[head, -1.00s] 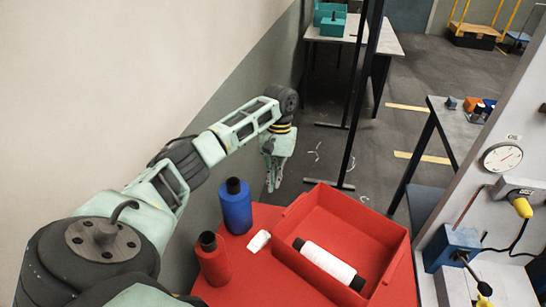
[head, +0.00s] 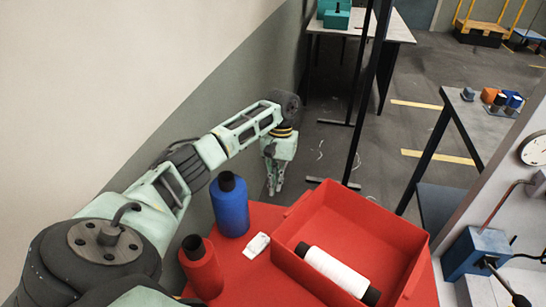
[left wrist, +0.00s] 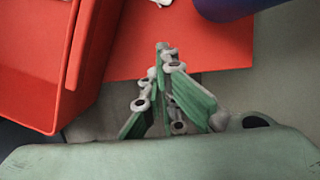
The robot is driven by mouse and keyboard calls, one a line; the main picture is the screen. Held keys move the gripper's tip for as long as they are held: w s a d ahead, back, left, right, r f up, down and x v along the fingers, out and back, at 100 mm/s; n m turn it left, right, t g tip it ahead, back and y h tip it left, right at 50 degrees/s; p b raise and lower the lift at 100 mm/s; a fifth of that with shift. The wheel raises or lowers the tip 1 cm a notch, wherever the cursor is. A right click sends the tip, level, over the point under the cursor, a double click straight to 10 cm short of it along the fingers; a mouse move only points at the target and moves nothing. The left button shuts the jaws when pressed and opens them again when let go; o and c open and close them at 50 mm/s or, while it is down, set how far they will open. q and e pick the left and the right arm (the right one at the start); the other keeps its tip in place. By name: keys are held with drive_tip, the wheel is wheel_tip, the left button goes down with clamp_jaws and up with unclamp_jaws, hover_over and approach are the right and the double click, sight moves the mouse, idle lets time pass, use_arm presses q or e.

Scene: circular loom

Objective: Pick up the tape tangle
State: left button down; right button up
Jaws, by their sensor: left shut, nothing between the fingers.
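I cannot single out a tape tangle for certain. Thin white curled strands (head: 320,149) lie on the dark floor beyond the red table, left of the black post. A small white crumpled or folded piece (head: 256,245) lies on the red table (head: 238,272) between the bottles and the bin; its edge shows at the top of the left wrist view (left wrist: 162,3). My left gripper (head: 273,190) hangs pointing down past the table's far edge, shut and empty. It also shows in the left wrist view (left wrist: 163,50). My right gripper is not in view.
A red bin (head: 299,213) holding a white roll (head: 336,271) stands on the table. A blue bottle (head: 230,207) and a red bottle (head: 201,268) stand left. A wall runs along the left; a black post (head: 366,95) and a side table (head: 470,110) stand beyond.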

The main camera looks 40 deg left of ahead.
sight(271, 228)
use_arm(q)
drive_tip(key=p+x, duration=0.1)
drive_tip(key=x, duration=0.8)
drive_tip(key=shift+s+f, duration=0.2)
drive_tip(key=shift+f, duration=0.2)
drive_tip(key=s, duration=0.1)
drive_tip(key=d+p, duration=0.1)
drive_tip(key=s+p, duration=0.1)
drive_tip(key=shift+s+d+r, duration=0.25)
drive_tip(key=shift+s+r, duration=0.05)
drive_tip(key=shift+s+d+f, duration=0.15)
drive_tip(key=shift+s+d, duration=0.1)
drive_tip(key=shift+s, duration=0.15)
drive_tip(key=s+p, duration=0.1)
drive_tip(key=p, duration=0.1)
drive_tip(key=s+d+p, duration=0.1)
drive_tip(key=p, duration=0.1)
drive_tip(key=shift+d+r, duration=0.1)
drive_tip(key=shift+r, duration=0.2)
drive_tip(key=shift+s+d+p, duration=0.35)
drive_tip(key=shift+s+p, duration=0.2)
drive_tip(key=shift+s, duration=0.05)
drive_tip(key=shift+s+f, duration=0.15)
drive_tip(key=shift+f, duration=0.1)
